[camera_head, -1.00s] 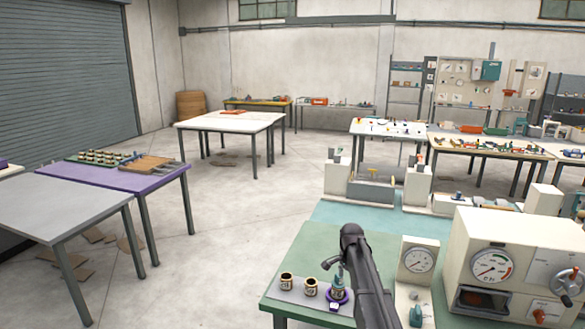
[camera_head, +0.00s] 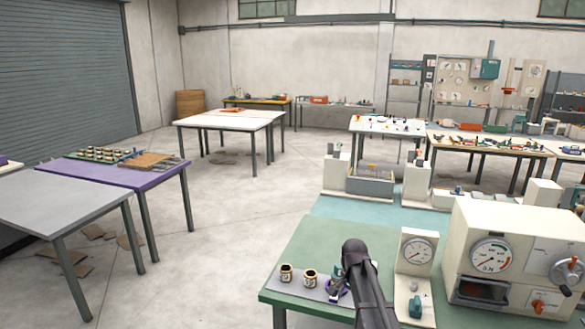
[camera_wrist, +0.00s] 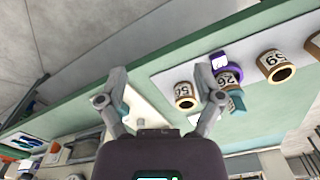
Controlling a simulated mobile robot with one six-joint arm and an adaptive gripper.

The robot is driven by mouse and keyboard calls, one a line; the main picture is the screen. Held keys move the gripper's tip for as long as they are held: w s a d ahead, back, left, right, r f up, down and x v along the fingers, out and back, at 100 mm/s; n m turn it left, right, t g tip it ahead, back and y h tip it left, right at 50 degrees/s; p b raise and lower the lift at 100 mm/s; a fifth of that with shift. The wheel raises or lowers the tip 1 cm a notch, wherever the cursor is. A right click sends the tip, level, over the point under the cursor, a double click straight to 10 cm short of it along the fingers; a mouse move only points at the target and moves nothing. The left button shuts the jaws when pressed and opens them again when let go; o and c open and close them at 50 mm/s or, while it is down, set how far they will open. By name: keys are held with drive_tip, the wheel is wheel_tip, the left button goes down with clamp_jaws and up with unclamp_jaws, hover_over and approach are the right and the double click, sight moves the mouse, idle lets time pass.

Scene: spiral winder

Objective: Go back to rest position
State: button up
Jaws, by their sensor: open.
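In the head view my gripper (camera_head: 340,284) is small and dark, over the right end of the grey plate (camera_head: 300,292), partly covering a purple-based item there. The wrist view shows that purple base (camera_wrist: 238,67) with a numbered cup (camera_wrist: 227,80) at it, beside the right finger. I cannot tell whether the finger touches it. Other numbered cups stand nearby, one (camera_wrist: 184,90) between the finger lines and one (camera_wrist: 276,62) farther right.
On the green bench (camera_head: 320,240), a gauge stand (camera_head: 416,252) and a large cream machine (camera_head: 520,245) stand close right of my arm. Two cups, one (camera_head: 286,273) at the left, stand on the plate. Open floor (camera_head: 235,220) lies left of the bench.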

drive_tip(key=s+f+n+b, duration=0.3)
drive_tip(key=s+n, duration=0.1)
drive_tip(key=s, duration=0.6)
drive_tip(key=s+f+n+b, duration=0.3)
drive_tip(key=s+f+n, duration=0.1)
drive_tip(key=s, duration=0.6)
drive_tip(key=shift+s+a+n, duration=0.2)
drive_tip(key=shift+a+n, duration=0.2)
drive_tip(key=shift+a, duration=0.05)
